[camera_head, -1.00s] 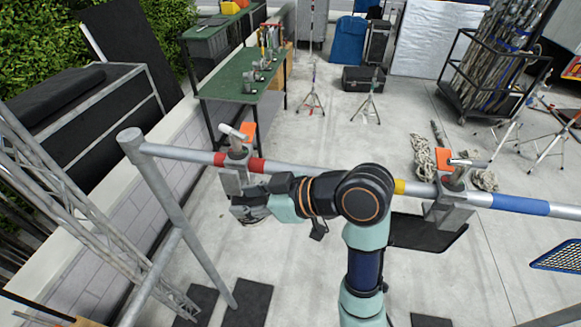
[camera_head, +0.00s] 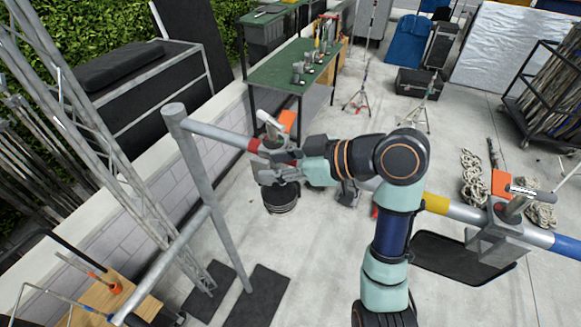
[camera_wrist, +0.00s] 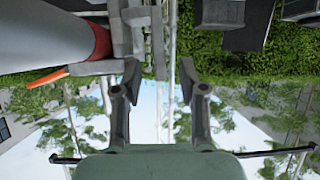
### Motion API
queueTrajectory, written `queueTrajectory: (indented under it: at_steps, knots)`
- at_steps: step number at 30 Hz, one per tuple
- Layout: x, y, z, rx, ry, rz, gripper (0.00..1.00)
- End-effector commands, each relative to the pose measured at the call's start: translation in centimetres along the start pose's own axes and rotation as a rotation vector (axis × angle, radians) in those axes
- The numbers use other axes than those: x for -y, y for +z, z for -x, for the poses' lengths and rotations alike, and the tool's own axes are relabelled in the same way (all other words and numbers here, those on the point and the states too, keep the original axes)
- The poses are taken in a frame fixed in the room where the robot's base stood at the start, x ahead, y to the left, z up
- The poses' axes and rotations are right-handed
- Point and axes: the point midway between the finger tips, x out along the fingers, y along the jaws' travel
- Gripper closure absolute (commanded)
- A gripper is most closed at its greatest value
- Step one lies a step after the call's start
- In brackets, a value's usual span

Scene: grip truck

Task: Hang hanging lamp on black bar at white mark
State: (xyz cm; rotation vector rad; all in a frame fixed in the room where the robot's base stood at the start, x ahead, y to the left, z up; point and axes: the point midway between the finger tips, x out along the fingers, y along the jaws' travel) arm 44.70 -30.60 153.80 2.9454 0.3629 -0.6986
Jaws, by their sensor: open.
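In the head view, a lamp with a dark round body (camera_head: 281,198) hangs under a grey bar (camera_head: 218,133) near its left end. Its clamp has a pale handle and an orange tab (camera_head: 288,120), between red bands (camera_head: 254,146). My gripper (camera_head: 290,172) is at the lamp's right side and partly covers it; contact cannot be told. In the wrist view, my gripper (camera_wrist: 157,82) has its fingers apart with nothing seen between them. The clamp (camera_wrist: 139,18) and red band (camera_wrist: 101,41) are just beyond, to the left. I see no black bar and no white mark.
Another clamped fixture with an orange tab (camera_head: 502,184) sits on the bar at right, between yellow (camera_head: 436,204) and blue bands. A grey upright post (camera_head: 208,190) and lattice truss (camera_head: 95,115) stand at left. A green table (camera_head: 290,66) stands behind.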

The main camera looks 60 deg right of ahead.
Motion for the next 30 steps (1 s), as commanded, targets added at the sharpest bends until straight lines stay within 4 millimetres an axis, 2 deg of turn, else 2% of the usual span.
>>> queueTrajectory:
  at_steps: [3, 10, 23, 30]
  knots:
    - [0.1, 0.2, -1.6, 0.001, -0.002, -0.001, 0.58]
    - [0.0, 0.1, -3.6, 0.001, -0.001, -0.001, 0.58]
    - [0.0, 0.0, -4.3, 0.0, 0.001, 0.0, 0.58]
    - [0.0, 0.0, -4.3, 0.0, 0.001, 0.0, 1.0]
